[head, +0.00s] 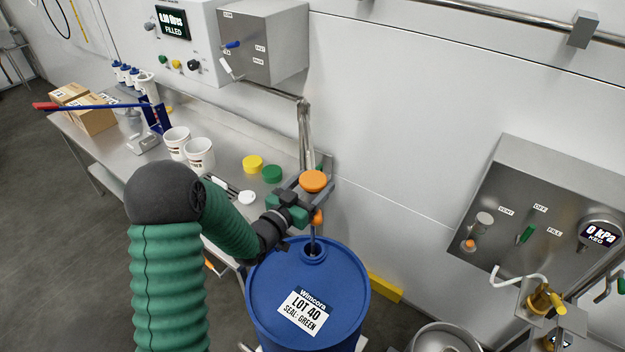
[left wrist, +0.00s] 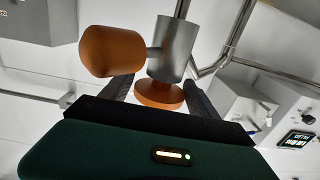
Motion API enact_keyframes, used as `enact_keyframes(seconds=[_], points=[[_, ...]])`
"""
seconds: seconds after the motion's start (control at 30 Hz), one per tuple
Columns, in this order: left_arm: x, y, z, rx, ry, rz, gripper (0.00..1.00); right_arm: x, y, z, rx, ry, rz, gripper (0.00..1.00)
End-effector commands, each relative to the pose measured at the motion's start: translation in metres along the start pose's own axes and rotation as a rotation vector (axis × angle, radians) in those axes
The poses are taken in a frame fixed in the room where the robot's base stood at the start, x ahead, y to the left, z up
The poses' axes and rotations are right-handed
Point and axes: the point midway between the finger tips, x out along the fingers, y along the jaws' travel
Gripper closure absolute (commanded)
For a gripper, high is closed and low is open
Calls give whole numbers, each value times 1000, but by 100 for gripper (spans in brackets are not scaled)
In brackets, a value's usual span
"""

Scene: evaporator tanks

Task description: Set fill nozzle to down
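The fill nozzle (head: 312,238) hangs over the blue drum (head: 268,283), its thin stem reaching the bung opening in the lid. It has a large orange knob (head: 313,181) and a smaller orange part below. In the left wrist view the orange knob (left wrist: 112,52) sticks out from a grey cylinder (left wrist: 173,48), with an orange disc (left wrist: 160,94) under it. My left gripper (head: 304,189) is at the nozzle, fingers apart on either side of the disc; a firm grip cannot be seen. My right gripper is not in view.
The bench (head: 220,138) at left holds white tubs (head: 199,155), yellow and green caps (head: 271,173), a red-handled lever tool (head: 90,105) and boxes (head: 92,115). A control box (head: 262,45) is above. A keg panel (head: 540,205) is on the right wall.

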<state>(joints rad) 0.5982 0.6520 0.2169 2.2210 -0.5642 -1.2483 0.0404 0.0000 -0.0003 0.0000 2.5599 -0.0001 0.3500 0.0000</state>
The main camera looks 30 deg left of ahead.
Motion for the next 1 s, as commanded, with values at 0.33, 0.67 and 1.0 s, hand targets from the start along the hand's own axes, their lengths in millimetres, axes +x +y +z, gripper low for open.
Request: enact_keyframes(seconds=[0.33, 0.67, 1.0], points=[[0, 0, -5, 3, 13, -1, 14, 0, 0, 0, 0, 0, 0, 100], [-41, -3, -2, 4, 13, -5, 14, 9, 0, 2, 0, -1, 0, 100], [-114, -3, -12, -4, 7, 0, 14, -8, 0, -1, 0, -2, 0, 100]])
